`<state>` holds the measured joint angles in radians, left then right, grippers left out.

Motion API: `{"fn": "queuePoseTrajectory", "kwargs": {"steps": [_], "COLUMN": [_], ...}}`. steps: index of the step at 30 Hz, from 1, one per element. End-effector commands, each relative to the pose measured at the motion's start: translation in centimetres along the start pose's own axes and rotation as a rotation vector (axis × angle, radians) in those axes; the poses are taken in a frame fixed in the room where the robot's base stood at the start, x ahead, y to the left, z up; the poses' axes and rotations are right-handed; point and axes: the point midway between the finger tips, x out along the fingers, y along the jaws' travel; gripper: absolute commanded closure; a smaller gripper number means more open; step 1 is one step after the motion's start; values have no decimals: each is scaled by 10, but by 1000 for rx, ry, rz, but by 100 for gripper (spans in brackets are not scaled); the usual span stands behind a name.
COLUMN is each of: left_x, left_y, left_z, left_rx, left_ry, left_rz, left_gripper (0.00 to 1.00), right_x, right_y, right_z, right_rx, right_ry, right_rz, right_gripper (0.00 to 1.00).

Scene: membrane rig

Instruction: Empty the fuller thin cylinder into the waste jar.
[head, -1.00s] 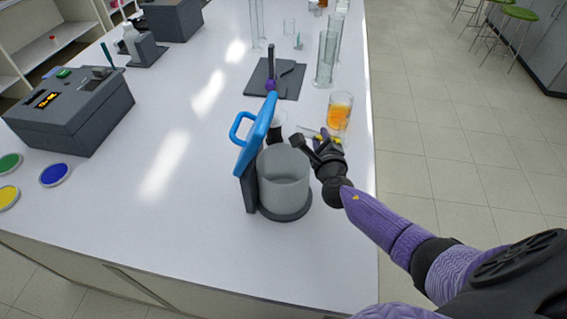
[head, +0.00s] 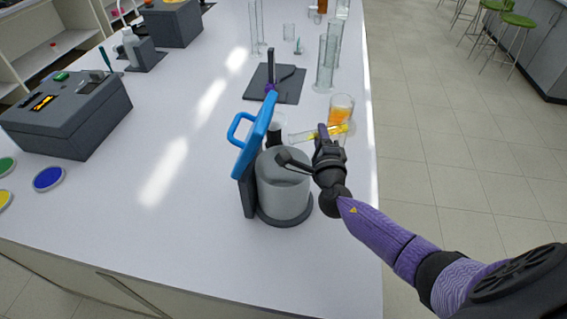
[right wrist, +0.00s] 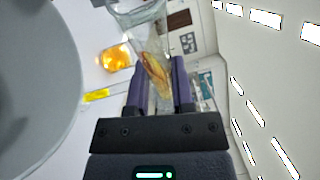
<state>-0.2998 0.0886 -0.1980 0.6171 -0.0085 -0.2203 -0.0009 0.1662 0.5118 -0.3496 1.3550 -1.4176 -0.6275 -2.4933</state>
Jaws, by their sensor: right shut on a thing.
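My right gripper (head: 325,135) is shut on a thin clear cylinder (head: 302,136), beside the grey pot. In the head view the cylinder lies nearly level, clear at its left and yellow toward its right. In the right wrist view the held glass (right wrist: 155,72) shows amber liquid between the fingers (right wrist: 162,95). A glass with orange liquid (head: 340,106) stands just behind; it also shows in the wrist view (right wrist: 115,58). Which vessel is the waste jar is not marked. My left gripper is out of view.
Tall clear cylinders (head: 326,62) stand behind the orange glass, near the right table edge. A dark stand (head: 275,85) is at mid-table. A grey instrument (head: 65,112) and coloured discs (head: 48,178) are at the left. The table's left middle is clear.

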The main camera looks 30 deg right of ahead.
Motion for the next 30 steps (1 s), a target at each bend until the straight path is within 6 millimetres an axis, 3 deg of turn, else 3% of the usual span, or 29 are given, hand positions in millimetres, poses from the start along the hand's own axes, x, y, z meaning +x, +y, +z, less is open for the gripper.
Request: {"fn": "queuePoseTrajectory", "kwargs": {"steps": [30], "left_x": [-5], "left_y": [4], "left_z": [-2], "left_rx": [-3], "left_ry": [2], "left_rz": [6], "left_gripper": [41], "right_x": [0], "right_y": [-13], "right_z": [4], "right_rx": [-161], "right_ry": [-24], "right_rz": [-68], "right_gripper": [100]}}
